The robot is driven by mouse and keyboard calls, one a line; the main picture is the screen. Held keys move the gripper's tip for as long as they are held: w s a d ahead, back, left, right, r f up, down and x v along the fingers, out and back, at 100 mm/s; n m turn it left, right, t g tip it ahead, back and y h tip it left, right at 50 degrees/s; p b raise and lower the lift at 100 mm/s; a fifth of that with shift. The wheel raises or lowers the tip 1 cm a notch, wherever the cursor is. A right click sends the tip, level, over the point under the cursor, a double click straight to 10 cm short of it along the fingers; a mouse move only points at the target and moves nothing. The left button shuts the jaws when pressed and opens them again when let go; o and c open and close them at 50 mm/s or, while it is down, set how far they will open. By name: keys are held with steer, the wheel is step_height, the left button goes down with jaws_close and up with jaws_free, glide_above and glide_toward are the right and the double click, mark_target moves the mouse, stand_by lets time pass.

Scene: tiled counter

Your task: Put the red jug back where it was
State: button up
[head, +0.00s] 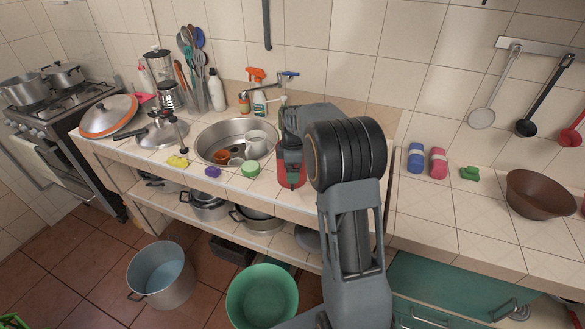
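A red thing that looks like the red jug (283,172) stands at the counter's front edge, just right of the sink; I cannot tell whether it rests on the tiles. My gripper (291,170) is right in front of it and overlaps it in the head view. The gripper and arm hide most of the jug, including its handle and top. The fingers are not clear enough to show whether they are open, shut or holding the jug.
Spray bottles (258,98) stand behind. The right counter has a brown bowl (538,194) and clear tiles (450,215).

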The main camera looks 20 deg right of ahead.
steer(key=s+a+r+m, duration=0.2)
steer(key=s+r, duration=0.2)
steer(key=r, duration=1)
steer(key=s+a+f+m+t, duration=0.2)
steer(key=s+m, duration=0.3)
steer(key=s, duration=0.5)
steer(key=s+a+f+m+t, duration=0.2)
steer(key=s+a+m, duration=0.3)
steer(key=s, duration=0.4)
steer(key=shift+s+a+f+m+b, duration=0.2)
steer(key=shift+s+f+m+b, duration=0.2)
steer(key=shift+f+m, duration=0.4)
